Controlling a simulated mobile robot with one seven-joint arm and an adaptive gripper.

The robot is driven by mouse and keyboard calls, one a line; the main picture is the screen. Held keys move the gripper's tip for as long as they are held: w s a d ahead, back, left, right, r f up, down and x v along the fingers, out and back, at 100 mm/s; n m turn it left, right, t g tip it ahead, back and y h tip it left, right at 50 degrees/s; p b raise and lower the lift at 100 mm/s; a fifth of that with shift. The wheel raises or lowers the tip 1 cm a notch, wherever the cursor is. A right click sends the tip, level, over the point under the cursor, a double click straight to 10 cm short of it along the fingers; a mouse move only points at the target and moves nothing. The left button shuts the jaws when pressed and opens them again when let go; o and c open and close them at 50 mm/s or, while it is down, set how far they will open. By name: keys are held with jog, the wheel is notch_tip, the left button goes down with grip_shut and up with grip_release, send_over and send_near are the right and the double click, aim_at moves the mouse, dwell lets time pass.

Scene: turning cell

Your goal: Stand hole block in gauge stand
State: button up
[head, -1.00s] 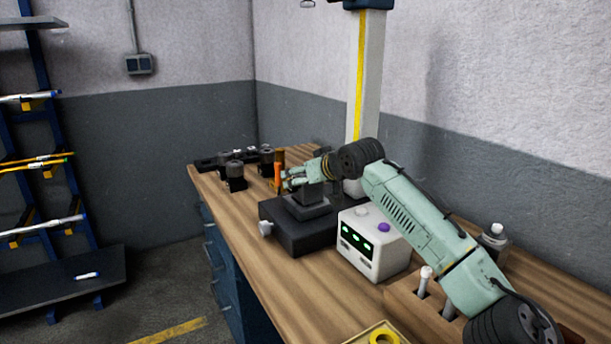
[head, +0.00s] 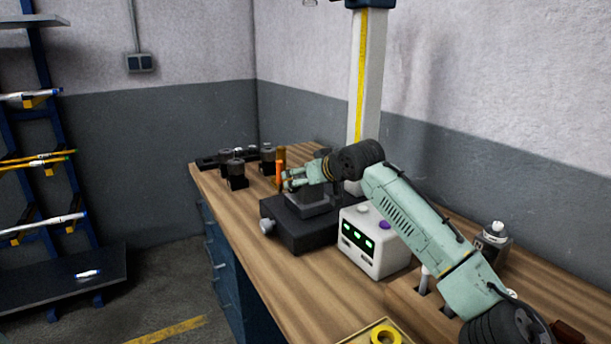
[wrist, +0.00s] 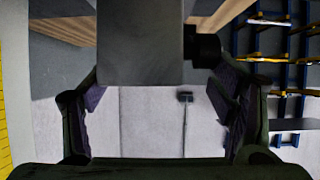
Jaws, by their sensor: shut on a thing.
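My gripper (head: 290,182) is at the far part of the bench, just above a dark stepped stand (head: 296,228) with a round knob on its left side. I take this to be the gauge stand. A plain grey block, which I take to be the hole block, lies between my fingers in the wrist view (wrist: 140,42), and my gripper is shut on it. In the head view the fingers and wrist partly cover the block. I cannot tell whether its underside touches the stand. No hole shows on the face I see.
A white box with green displays (head: 372,242) stands right of the stand. An orange cylinder (head: 281,166) and several dark holders (head: 236,174) stand behind and left of my gripper. A pale column with a yellow stripe (head: 367,80) rises behind. The bench's front left is clear.

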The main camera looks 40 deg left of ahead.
jog(key=shift+s+a+f+b, duration=0.1)
jog(key=shift+s+f+b, duration=0.1)
jog(key=shift+f, duration=0.25)
jog(key=shift+s+f+b, duration=0.1)
jog(key=shift+f+b, duration=0.05)
jog(key=shift+f, duration=0.25)
jog(key=o, duration=2)
jog(key=shift+w, duration=0.1)
jog(key=shift+f, duration=0.25)
jog(key=r+v, duration=0.1)
jog(key=v, duration=0.8)
jog(key=shift+a+r, duration=0.2)
jog(key=shift+a, duration=0.05)
jog(key=shift+r, duration=0.15)
